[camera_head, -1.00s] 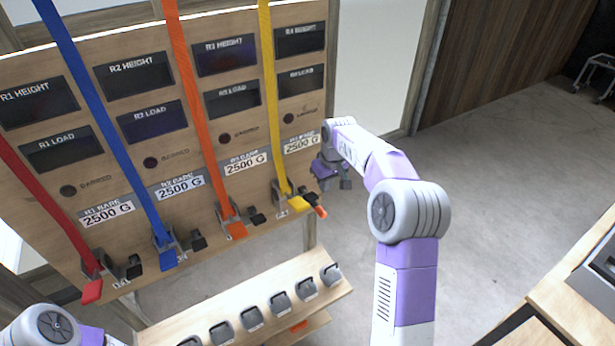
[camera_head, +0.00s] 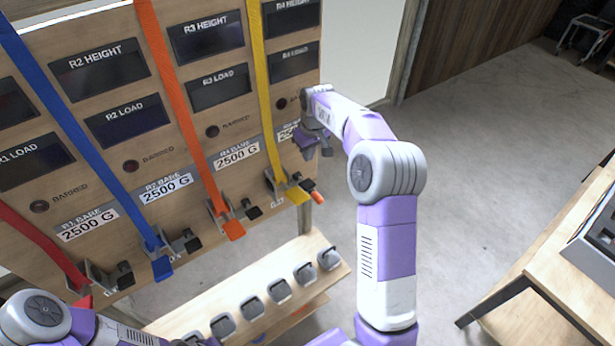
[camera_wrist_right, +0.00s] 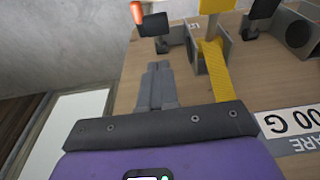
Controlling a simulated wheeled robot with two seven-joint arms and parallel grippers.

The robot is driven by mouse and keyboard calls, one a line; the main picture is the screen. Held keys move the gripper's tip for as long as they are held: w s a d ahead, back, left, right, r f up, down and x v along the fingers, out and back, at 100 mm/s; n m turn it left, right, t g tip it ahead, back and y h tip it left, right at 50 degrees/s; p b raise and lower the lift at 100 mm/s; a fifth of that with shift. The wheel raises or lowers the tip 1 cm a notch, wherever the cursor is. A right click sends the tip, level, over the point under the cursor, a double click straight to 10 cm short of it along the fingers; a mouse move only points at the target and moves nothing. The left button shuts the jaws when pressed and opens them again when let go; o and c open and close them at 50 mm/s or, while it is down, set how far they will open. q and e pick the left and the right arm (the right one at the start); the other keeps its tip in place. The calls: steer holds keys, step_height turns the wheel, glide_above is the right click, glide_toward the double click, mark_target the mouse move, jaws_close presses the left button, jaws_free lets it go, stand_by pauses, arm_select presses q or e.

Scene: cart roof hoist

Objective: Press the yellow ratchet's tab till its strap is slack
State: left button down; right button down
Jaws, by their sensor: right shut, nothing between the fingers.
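The yellow ratchet (camera_head: 283,189) is at the right end of the board's ratchet row, with a yellow tab (camera_head: 297,196) at its lower end. The yellow strap (camera_head: 262,90) runs straight up from it. An orange-tipped black lever (camera_head: 316,196) sits to its right. My right gripper (camera_head: 323,151) is shut and empty, above and right of the ratchet, apart from it. In the right wrist view the closed fingers (camera_wrist_right: 158,82) point toward the lever (camera_wrist_right: 137,12), left of the yellow strap (camera_wrist_right: 214,68). My left arm shows at lower left, but its gripper is out of frame.
Orange (camera_head: 232,228), blue (camera_head: 160,266) and red ratchets stand left along the board, each with a strap and a black knob. A shelf (camera_head: 185,320) with several grey paddles lies below. A wooden table (camera_head: 535,270) is at right. Open floor lies between.

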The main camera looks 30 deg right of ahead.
steer(key=p, duration=0.1)
glide_above(306, 183)
steer(key=f, duration=0.9)
steer(key=shift+s+f, duration=0.3)
steer(key=shift+f, duration=0.1)
steer(key=shift+s+f, duration=0.2)
steer(key=shift+f, duration=0.6)
arm_select(q)
steer(key=shift+r, duration=0.8)
